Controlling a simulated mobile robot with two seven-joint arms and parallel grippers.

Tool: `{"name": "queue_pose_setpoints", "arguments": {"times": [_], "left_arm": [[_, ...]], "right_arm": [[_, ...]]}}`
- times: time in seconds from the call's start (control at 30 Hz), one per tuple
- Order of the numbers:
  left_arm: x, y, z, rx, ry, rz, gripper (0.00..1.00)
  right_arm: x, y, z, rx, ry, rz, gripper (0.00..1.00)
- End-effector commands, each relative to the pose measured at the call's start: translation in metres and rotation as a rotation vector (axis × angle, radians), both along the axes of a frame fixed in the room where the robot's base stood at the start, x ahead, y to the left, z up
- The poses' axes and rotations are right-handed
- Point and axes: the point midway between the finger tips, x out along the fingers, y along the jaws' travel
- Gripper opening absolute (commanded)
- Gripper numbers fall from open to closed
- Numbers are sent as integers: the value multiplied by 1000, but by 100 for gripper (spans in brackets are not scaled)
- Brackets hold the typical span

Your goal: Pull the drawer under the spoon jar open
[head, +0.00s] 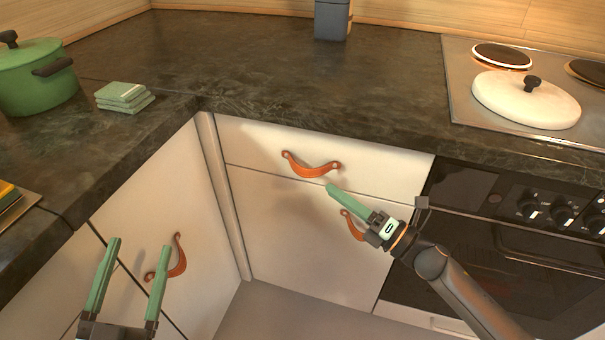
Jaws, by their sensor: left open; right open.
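A grey-blue square container (332,20), cut off by the top edge, stands at the back of the counter; I cannot see whether it holds spoons. Below the counter's front edge is a white drawer (250,145) with an orange-brown leather pull (311,166). The drawer looks shut. My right gripper (331,188) is open and empty, its green fingers overlapping in this view, with the tips just below the right end of that pull. I cannot tell if they touch it. My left gripper (139,245) is open and empty at the lower left, in front of the left cabinet.
A lower door (290,235) has another leather pull (352,226), partly behind my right gripper. The left cabinet (150,200) has a pull (173,258). A green pot (38,80), green stacked tiles (125,97), a white lid (525,100) and an oven (500,245) stand around.

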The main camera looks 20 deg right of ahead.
Motion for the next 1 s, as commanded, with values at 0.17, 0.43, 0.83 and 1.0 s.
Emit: {"name": "queue_pose_setpoints", "arguments": {"times": [0.17,0.43,0.83,1.0], "left_arm": [[-2,0,6,0,-25,-3,75],[-4,-1,14,-2,-60,-9,75],[-5,-1,16,-2,-71,-10,75],[-5,-1,17,-1,-72,-10,75]], "right_arm": [[28,21,9,3,-3,1,47],[57,43,16,3,0,-1,47],[66,50,18,3,3,0,47],[66,50,18,3,3,0,35]]}}
